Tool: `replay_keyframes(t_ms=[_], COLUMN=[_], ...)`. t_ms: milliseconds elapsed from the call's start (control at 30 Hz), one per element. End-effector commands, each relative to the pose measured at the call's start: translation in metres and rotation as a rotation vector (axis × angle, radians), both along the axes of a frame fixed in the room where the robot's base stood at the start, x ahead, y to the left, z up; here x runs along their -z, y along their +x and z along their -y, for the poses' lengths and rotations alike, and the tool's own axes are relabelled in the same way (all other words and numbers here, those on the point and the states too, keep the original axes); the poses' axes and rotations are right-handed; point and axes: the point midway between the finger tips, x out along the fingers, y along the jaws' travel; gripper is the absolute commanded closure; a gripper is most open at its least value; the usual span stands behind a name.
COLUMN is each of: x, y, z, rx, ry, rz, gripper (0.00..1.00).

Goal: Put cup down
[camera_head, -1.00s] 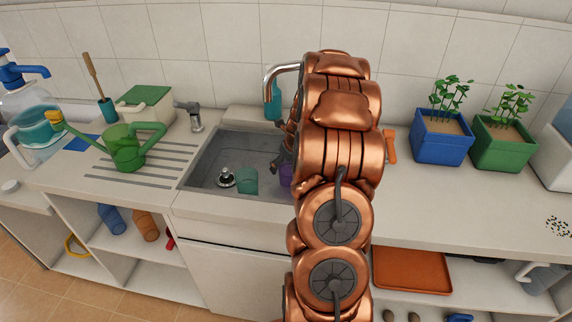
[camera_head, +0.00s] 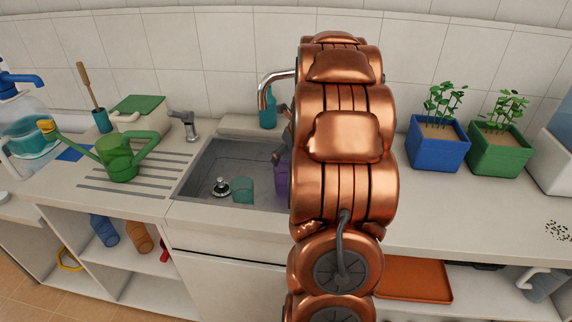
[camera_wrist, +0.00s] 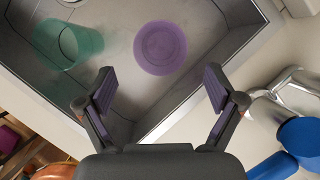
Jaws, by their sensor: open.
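A purple cup (camera_head: 281,174) stands in the sink, partly hidden by my arm in the head view. In the wrist view the purple cup (camera_wrist: 160,47) appears round, seen from above, beyond the fingertips and apart from them. My gripper (camera_wrist: 160,88) is open, with nothing between its fingers. In the head view only a dark piece of it shows at the arm's left edge.
The sink basin (camera_head: 215,160) has a drain plug (camera_head: 220,187) and a curved tap (camera_head: 265,92). A green watering can (camera_head: 122,160) stands on the left drainboard. Blue (camera_head: 437,145) and green (camera_head: 499,147) planters stand at right. The counter in front of them is clear.

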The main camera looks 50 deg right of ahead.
Motion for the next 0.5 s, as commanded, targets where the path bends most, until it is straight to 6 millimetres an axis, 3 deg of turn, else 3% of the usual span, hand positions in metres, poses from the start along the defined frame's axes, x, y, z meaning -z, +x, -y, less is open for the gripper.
replay_keyframes(t_ms=[200,500], x=[-0.017,-0.019], y=[-0.007,-0.007], z=[0.0,-0.001], rx=[0.002,0.0], ry=[-0.004,-0.002], rz=[0.001,0.001], gripper=[0.07,0.07])
